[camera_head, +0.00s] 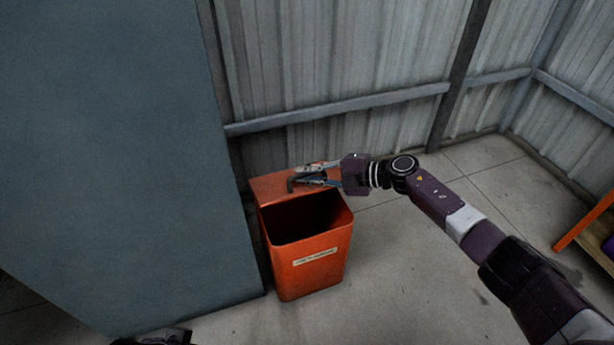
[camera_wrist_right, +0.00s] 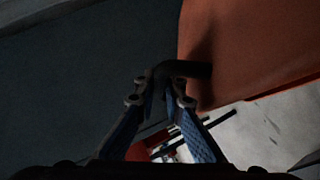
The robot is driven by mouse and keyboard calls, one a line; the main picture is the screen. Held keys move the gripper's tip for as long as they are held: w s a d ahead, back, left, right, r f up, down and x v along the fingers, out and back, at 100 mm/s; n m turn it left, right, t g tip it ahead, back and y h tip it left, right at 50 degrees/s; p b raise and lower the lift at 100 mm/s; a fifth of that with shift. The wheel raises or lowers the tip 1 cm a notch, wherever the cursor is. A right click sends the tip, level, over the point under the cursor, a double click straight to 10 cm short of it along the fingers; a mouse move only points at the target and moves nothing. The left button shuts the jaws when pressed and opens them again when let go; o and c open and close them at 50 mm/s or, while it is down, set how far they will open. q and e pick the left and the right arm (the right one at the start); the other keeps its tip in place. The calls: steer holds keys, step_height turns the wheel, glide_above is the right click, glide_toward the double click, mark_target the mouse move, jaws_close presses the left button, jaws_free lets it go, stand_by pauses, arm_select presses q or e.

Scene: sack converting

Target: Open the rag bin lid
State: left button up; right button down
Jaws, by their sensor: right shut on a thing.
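The orange rag bin (camera_head: 315,262) stands on the floor against the wall, with a pale label on its front. Its lid (camera_head: 277,187) is raised at the back, and the dark inside of the bin shows. My right gripper (camera_head: 304,178) is at the lid and is shut on the dark lid handle (camera_head: 292,183). In the right wrist view the right gripper (camera_wrist_right: 163,92) has its fingers around the dark handle (camera_wrist_right: 186,68), beside the orange lid (camera_wrist_right: 250,45). My left gripper is not clearly in view.
A large blue-grey panel (camera_head: 110,150) stands close to the left of the bin. A corrugated metal wall (camera_head: 345,60) with a rail is behind it. An orange-edged shelf (camera_head: 590,225) is at the far right. The floor (camera_head: 410,270) right of the bin is clear.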

arm_select(q)
steer(key=shift+w+f, duration=0.1)
steer(key=shift+f, duration=0.15)
stand_by(0.6)
steer(key=shift+r, duration=0.1)
steer(key=shift+c, duration=0.2)
